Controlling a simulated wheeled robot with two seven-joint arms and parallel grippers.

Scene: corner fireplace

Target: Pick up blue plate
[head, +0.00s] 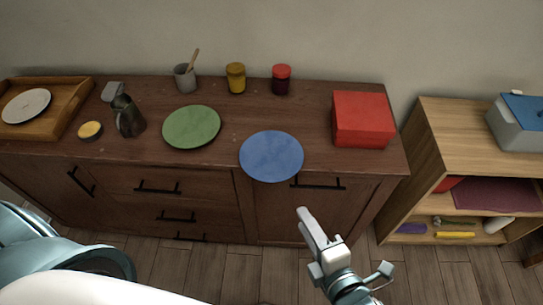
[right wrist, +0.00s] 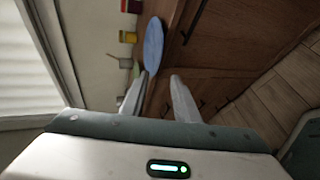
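The blue plate (head: 271,156) lies flat at the front of the brown cabinet top, its near rim reaching past the front edge. It also shows in the right wrist view (right wrist: 153,43), beyond the fingertips. My right gripper (head: 307,219) is in front of the cabinet, below and slightly right of the plate in the head view. In the right wrist view its two fingers (right wrist: 160,77) are apart with nothing between them. The gripper looks clear of the plate, though the exact gap is hard to tell. My left gripper is not in view.
A green plate (head: 191,127) lies left of the blue plate, and a red box (head: 362,119) stands to its right. Jars (head: 236,78) stand behind. A wooden tray (head: 66,118) is far left. A low shelf (head: 450,115) stands right. Black handles (head: 318,186) project from the cabinet front.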

